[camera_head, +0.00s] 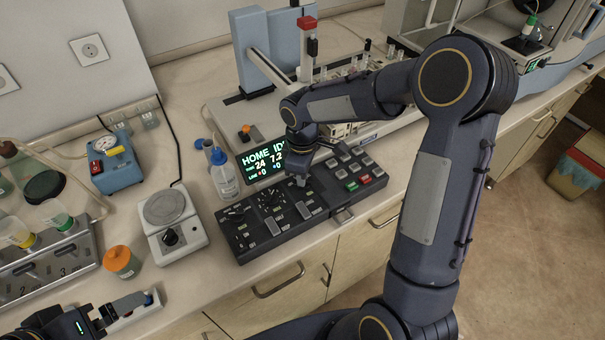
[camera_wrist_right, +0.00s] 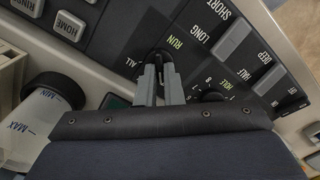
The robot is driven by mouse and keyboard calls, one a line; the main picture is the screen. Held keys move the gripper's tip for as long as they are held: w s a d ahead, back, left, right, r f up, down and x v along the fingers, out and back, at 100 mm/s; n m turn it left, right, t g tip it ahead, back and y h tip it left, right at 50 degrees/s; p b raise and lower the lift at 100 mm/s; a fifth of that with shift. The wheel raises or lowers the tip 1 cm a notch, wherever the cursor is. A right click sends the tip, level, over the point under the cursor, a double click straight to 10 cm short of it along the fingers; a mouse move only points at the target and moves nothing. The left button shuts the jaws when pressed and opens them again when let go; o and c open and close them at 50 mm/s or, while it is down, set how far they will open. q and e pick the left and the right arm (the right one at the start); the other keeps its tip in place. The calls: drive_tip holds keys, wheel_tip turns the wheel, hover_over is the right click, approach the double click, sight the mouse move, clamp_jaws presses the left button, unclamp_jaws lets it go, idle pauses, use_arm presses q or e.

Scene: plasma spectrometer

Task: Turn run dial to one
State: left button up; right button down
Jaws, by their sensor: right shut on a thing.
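The dark control panel (camera_head: 250,243) lies on the bench with dials, switches and several buttons. My right gripper (camera_head: 301,180) reaches down onto its upper middle and hides what is under it in the head view. In the right wrist view my right gripper (camera_wrist_right: 158,82) is shut on the run dial (camera_wrist_right: 159,57), a small dark knob beside the green RUN label. No "one" mark can be read there. My left gripper (camera_head: 122,306) is low at the left, away from the panel; its jaws are unclear.
A balance (camera_head: 174,225), an orange-capped jar (camera_head: 122,262) and a blue device (camera_head: 116,165) are further left. The hole dial (camera_wrist_right: 211,97) is near my right fingers.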

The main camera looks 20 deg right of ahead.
drive_tip(key=shift+n, duration=0.7)
drive_tip(key=c, duration=1.6)
unclamp_jaws()
drive_tip(key=shift+o, duration=0.2)
drive_tip(key=shift+r, duration=0.1)
wheel_tip(320, 180, up, 8)
drive_tip(key=shift+f+b, duration=0.25)
drive_tip(key=shift+b, duration=0.15)
drive_tip(key=shift+r, duration=0.1)
